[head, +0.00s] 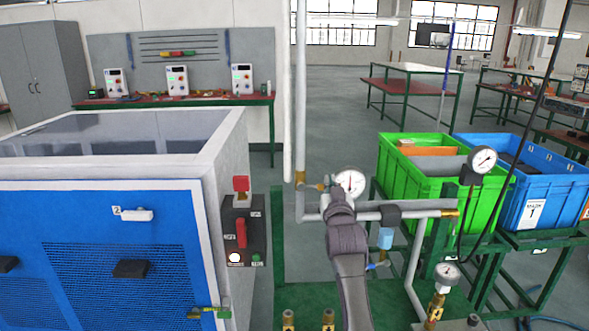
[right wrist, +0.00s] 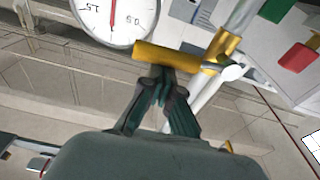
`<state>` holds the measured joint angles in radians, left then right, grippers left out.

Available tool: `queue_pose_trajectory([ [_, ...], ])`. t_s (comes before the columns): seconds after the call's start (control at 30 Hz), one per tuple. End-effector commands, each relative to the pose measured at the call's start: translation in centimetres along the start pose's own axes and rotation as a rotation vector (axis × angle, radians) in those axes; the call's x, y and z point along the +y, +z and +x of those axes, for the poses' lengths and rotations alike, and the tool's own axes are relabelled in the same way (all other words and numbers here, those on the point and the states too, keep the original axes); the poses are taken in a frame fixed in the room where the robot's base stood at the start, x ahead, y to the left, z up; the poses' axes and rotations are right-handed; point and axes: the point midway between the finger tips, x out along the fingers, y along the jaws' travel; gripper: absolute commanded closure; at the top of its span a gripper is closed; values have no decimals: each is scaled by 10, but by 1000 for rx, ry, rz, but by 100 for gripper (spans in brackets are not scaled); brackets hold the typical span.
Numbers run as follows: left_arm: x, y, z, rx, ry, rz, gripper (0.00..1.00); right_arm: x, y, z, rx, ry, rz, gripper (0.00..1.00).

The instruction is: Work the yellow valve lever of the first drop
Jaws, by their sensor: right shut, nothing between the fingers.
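In the right wrist view a yellow cylindrical piece (right wrist: 172,56) runs from a brass-coloured fitting (right wrist: 224,46) on the pipe towards the round gauge (right wrist: 118,18). I cannot tell whether this piece is the valve lever or a gauge stem. My right gripper (right wrist: 164,76) is shut and empty, its fingertips just below the piece; I cannot tell if they touch. In the head view my right gripper (head: 340,196) is in front of the pipes, just below the gauge (head: 350,182), and hides part of the fittings. The brass fitting (head: 300,178) shows on the upright pipe. My left gripper is out of view.
A blue-fronted machine (head: 110,250) with a red-switch box (head: 240,232) stands at left. Green (head: 420,175) and blue (head: 545,190) crates stand at right. A horizontal pipe (head: 425,205) and a second gauge (head: 447,273) are right of my arm.

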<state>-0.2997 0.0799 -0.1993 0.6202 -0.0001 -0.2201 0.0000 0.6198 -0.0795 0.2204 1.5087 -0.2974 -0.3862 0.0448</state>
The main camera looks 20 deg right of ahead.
Motion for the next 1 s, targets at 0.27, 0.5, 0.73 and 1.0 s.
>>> queue_pose_trajectory([
  [0.27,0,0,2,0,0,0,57,1,4,0,0,7,50,100],
  [0.5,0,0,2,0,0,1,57,1,4,0,0,7,53,100],
  [0.73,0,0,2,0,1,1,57,1,3,0,0,7,52,100],
  [1.0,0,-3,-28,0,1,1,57,5,-30,11,2,7,51,100],
])
